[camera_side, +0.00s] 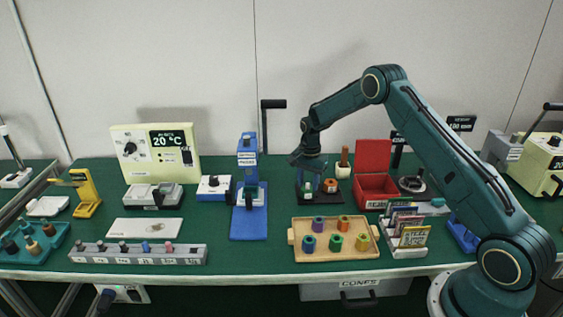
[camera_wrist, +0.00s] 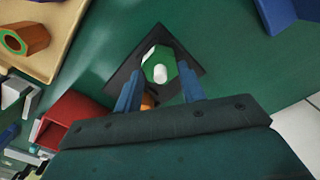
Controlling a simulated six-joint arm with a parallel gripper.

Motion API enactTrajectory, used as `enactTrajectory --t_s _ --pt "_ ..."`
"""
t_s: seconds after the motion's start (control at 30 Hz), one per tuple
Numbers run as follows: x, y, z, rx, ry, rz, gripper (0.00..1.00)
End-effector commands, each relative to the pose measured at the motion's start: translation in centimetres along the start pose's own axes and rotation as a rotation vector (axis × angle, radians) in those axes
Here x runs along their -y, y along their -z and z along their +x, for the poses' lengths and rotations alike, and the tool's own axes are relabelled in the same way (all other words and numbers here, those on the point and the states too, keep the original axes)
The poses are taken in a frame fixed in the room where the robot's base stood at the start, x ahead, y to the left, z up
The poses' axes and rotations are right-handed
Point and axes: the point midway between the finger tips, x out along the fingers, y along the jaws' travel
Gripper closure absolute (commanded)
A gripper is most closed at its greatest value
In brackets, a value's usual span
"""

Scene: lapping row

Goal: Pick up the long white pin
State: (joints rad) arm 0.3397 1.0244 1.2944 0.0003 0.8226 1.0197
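In the wrist view a short-looking white pin (camera_wrist: 160,73), seen nearly end-on, shows against a green, many-sided piece (camera_wrist: 158,56) on a dark base (camera_wrist: 121,78). Its true length cannot be told from this angle. My gripper (camera_wrist: 160,80) has its two blue fingers apart, one on each side of the green piece and pin, with nothing visibly clamped. In the side view my gripper (camera_side: 307,162) points down just above the dark stand (camera_side: 316,200), which carries an orange piece (camera_side: 331,185).
A wooden tray (camera_side: 335,252) with several coloured hex pieces lies in front of the stand. A red open box (camera_side: 375,186) and a wooden-handled tool (camera_side: 344,163) stand to the right. A blue device (camera_side: 249,225) stands to the left.

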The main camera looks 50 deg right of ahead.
Motion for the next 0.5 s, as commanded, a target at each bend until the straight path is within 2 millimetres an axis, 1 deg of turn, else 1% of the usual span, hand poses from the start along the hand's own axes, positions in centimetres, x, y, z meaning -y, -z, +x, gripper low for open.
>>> enactTrajectory --t_s 0.03,0.07,0.1,0.23,0.27,0.5 --pt "0.00 0.00 -0.02 0.000 0.000 0.000 0.60" --pt "0.00 0.00 -0.02 0.000 0.000 0.000 0.64" --pt "0.00 0.00 -0.02 0.000 0.000 0.000 0.72" --pt "0.00 0.00 -0.02 0.000 0.000 0.000 0.97" --pt "0.00 0.00 -0.02 0.000 0.000 0.000 1.00" --pt "0.01 0.00 -0.04 0.000 0.000 0.000 1.00"
